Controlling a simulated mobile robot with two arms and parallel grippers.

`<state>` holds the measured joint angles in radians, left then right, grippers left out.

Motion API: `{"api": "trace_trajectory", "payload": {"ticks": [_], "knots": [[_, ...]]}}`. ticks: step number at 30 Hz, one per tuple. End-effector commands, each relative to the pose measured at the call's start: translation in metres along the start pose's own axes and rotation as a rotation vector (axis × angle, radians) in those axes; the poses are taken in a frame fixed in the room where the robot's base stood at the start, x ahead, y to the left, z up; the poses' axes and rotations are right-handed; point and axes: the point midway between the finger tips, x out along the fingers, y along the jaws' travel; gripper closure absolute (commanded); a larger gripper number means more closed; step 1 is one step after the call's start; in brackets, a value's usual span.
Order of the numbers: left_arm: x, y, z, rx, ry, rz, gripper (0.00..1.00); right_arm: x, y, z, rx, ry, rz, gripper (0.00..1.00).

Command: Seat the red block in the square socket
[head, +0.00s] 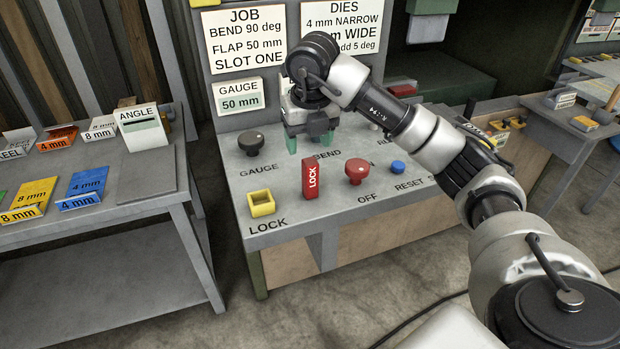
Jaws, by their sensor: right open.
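The socket looks empty and sits at the panel's front left, above the printed word LOCK. My right gripper (306,143) is above and behind the red block, fingers pointing down, with a gap between its greenish fingertips. It holds nothing that I can see and is apart from the block. My left gripper is not in view.
A black knob (251,143), a red knob (357,171) and a blue button (398,167) stand on the panel near the block. The panel between block and socket is clear.

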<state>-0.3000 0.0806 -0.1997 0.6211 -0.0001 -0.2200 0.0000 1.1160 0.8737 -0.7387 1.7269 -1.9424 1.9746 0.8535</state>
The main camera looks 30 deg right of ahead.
Motion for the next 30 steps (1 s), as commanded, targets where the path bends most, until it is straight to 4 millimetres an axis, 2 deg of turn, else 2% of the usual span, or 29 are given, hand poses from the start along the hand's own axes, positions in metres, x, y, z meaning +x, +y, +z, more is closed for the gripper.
{"api": "trace_trajectory", "payload": {"ticks": [3, 10, 18, 26, 27, 30], "knots": [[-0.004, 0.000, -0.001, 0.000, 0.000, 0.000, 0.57, 0.016, 0.000, 0.000, -0.001, 0.002, 0.000, 0.38], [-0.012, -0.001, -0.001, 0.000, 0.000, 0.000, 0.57, 0.033, -0.002, -0.004, -0.003, 0.003, 0.000, 0.38], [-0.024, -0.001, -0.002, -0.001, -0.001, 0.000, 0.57, 0.070, -0.003, -0.009, -0.003, 0.000, 0.003, 0.38], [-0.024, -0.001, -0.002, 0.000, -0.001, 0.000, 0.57, 0.076, -0.003, -0.009, -0.004, -0.001, 0.004, 0.38], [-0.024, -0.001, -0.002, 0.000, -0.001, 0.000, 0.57, 0.076, -0.003, -0.009, -0.004, -0.001, 0.004, 0.40], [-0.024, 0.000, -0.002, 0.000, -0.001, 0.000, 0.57, 0.076, -0.003, -0.009, -0.004, -0.001, 0.004, 0.55]]}}
